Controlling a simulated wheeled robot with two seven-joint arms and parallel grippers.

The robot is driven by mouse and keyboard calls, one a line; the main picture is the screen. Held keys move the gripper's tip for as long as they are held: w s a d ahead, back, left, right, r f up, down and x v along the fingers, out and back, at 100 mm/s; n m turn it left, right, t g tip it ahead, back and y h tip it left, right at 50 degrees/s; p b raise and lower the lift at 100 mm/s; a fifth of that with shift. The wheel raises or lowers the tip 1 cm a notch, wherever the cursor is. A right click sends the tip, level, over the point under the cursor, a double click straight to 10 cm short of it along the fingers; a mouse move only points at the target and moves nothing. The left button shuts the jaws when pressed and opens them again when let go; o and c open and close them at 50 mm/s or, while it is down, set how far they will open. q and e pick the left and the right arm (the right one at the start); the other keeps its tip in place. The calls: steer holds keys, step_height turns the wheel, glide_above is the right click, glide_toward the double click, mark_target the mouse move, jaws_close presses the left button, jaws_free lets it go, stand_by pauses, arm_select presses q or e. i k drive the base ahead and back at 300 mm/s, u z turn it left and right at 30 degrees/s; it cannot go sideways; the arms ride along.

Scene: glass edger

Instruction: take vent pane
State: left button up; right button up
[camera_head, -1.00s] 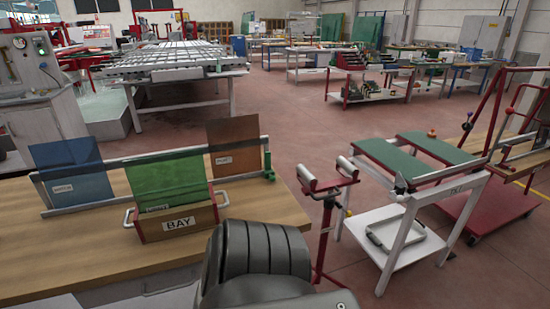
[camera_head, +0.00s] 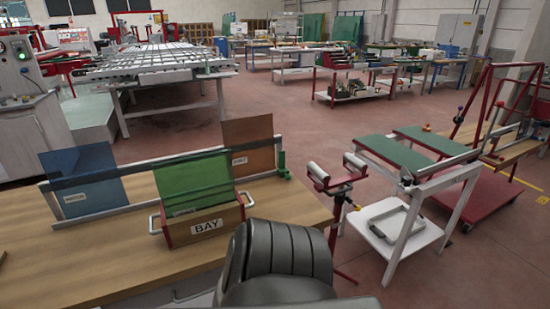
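Three tinted panes stand upright on the wooden bench at the left: a blue pane (camera_head: 82,175), a green pane (camera_head: 194,182) and an orange-brown pane (camera_head: 248,142). Each has a small label too small to read surely, so I cannot tell which is the vent pane. The blue and orange-brown panes stand at a grey rail rack (camera_head: 130,170). The green pane stands in or just behind a wooden box marked BAY (camera_head: 208,226), which has red edges and white side handles. Neither gripper is in view; a dark ribbed part of my own arm fills the bottom middle.
The wooden bench top (camera_head: 110,255) is bare in front of the panes. Right of it stand a red roller stand (camera_head: 335,190) and a white trolley (camera_head: 430,195) with green pads. A red cart (camera_head: 480,190) is farther right. Red floor (camera_head: 270,110) is open behind.

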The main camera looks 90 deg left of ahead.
mark_target(198, 183)
steer(key=k, duration=1.25)
steer(key=u, duration=1.2)
